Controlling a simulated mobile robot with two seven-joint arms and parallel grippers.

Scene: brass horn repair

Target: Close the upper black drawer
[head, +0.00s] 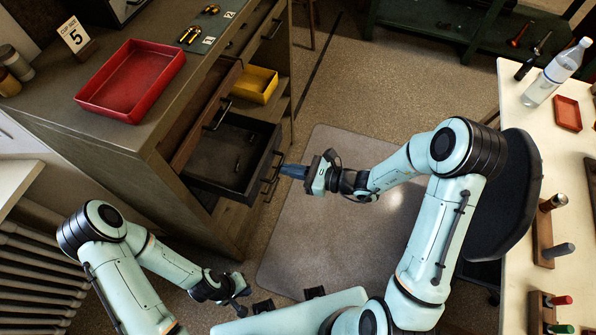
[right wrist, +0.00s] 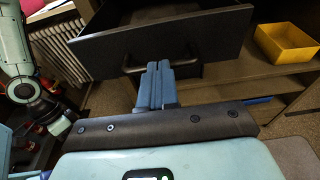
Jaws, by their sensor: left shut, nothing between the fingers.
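A black drawer (head: 232,158) stands pulled out of the cabinet, its inside dark with a small item in it that I cannot make out. Its front and bar handle also show in the right wrist view (right wrist: 100,50). My right gripper (head: 284,170) is at the drawer's front by the handle. In the right wrist view its blue-grey fingers (right wrist: 157,68) are together and overlap the handle; whether they touch it is unclear. My left gripper (head: 243,284) is shut and empty, low in the head view, apart from the drawer.
A brown-sided drawer (head: 203,112) above is also partly out. A yellow bin (head: 256,84) sits on a shelf beside the drawers. A red tray (head: 130,80) lies on the cabinet top. Open floor (head: 300,235) lies in front; a workbench (head: 515,130) stands at right.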

